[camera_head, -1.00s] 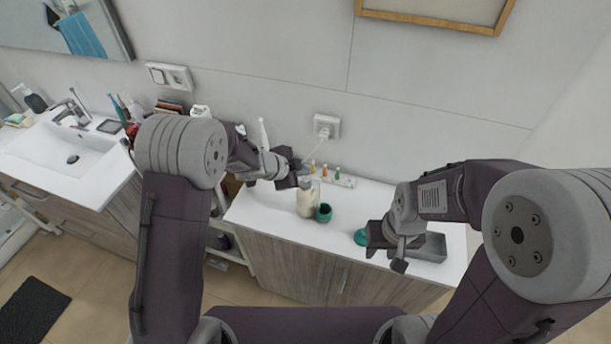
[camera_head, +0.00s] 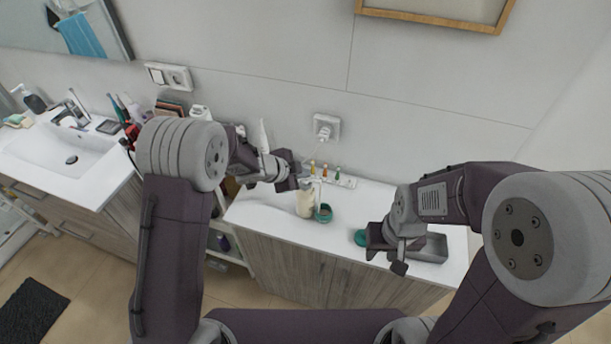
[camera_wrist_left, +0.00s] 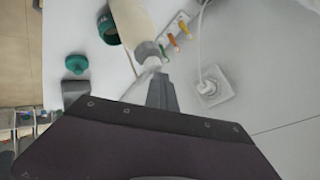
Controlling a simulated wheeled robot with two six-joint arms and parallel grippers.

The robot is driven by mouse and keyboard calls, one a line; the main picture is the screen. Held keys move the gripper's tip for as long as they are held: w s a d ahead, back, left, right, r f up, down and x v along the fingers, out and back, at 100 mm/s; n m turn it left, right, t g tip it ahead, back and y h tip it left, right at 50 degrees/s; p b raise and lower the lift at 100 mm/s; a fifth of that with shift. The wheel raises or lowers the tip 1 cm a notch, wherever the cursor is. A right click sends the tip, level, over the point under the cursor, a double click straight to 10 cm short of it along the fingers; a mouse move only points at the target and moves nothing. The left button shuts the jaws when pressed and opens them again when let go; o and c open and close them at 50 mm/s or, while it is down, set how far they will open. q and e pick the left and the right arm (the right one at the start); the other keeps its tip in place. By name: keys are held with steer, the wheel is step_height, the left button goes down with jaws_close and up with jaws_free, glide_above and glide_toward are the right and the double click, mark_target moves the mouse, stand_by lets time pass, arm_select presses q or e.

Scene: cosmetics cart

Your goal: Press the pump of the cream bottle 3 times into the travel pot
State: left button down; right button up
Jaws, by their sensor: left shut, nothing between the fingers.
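The cream bottle (camera_head: 305,205) is pale and stands upright on the white counter. In the left wrist view the bottle (camera_wrist_left: 132,20) is at the top, with its pump head (camera_wrist_left: 147,52) towards my fingers. The travel pot (camera_head: 323,213) is an open green pot right beside the bottle; it also shows in the left wrist view (camera_wrist_left: 108,28). My left gripper (camera_head: 303,181) is shut and empty, with its fingertips (camera_wrist_left: 160,85) at the pump head; contact is unclear. My right gripper (camera_head: 396,256) hangs over the counter to the right, its fingers unclear.
A green lid (camera_head: 360,237) lies near my right gripper, beside a grey tray (camera_head: 432,248). Several small coloured bottles (camera_head: 325,171) stand behind the pump bottle. A wall socket (camera_head: 326,126) with a plugged cable is behind. The sink (camera_head: 72,157) is at the left.

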mark_target(303, 179)
arm_select(q)
steer(key=shift+r+p, duration=1.25)
steer(key=shift+p, duration=0.15)
step_height(303, 179, up, 5)
steer(key=p, duration=0.5)
stand_by(2.0)
